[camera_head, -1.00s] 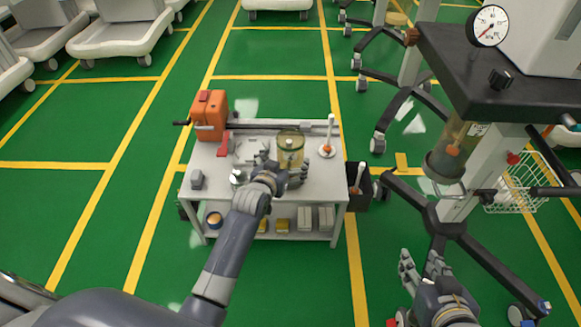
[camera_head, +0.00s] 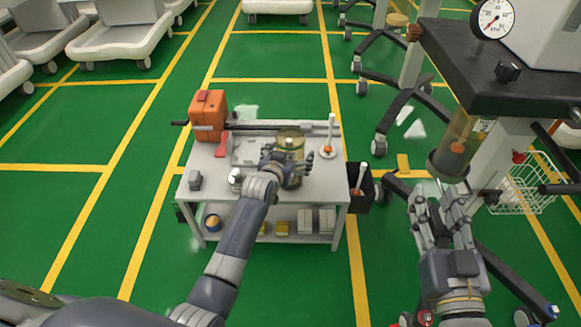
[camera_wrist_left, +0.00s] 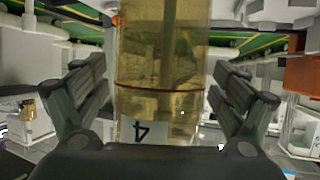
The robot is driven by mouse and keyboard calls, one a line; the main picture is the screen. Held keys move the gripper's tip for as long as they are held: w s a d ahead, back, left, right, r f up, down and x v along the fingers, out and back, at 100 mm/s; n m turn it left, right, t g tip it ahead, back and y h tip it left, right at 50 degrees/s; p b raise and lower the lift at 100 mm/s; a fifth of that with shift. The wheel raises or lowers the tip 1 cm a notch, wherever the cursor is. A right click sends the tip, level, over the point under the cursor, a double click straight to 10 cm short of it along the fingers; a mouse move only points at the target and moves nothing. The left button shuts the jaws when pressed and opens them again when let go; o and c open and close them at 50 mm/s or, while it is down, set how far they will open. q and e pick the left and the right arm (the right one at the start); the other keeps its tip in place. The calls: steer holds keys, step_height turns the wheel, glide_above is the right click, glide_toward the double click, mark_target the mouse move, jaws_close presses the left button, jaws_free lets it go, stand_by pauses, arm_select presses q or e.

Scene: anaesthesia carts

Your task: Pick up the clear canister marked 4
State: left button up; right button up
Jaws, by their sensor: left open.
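My left gripper (camera_head: 286,168) is at the canister, with a finger on each side. In the left wrist view the fingers (camera_wrist_left: 160,97) are open, with small gaps to the canister. My right gripper (camera_head: 440,198) has its fingers spread, below a second clear canister labelled 2 (camera_head: 463,135) on the dark-topped cart.
On the worktable (camera_head: 222,180) stand an orange device (camera_head: 208,114), a white stick on a round base (camera_head: 328,150) and a small grey block (camera_head: 195,180). A black bin (camera_head: 360,190) stands at its right. The cart (camera_head: 480,85) with a gauge is at the right.

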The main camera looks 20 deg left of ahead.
arm_select(q)
steer(key=c, duration=1.4)
steer(key=shift+o, duration=0.2)
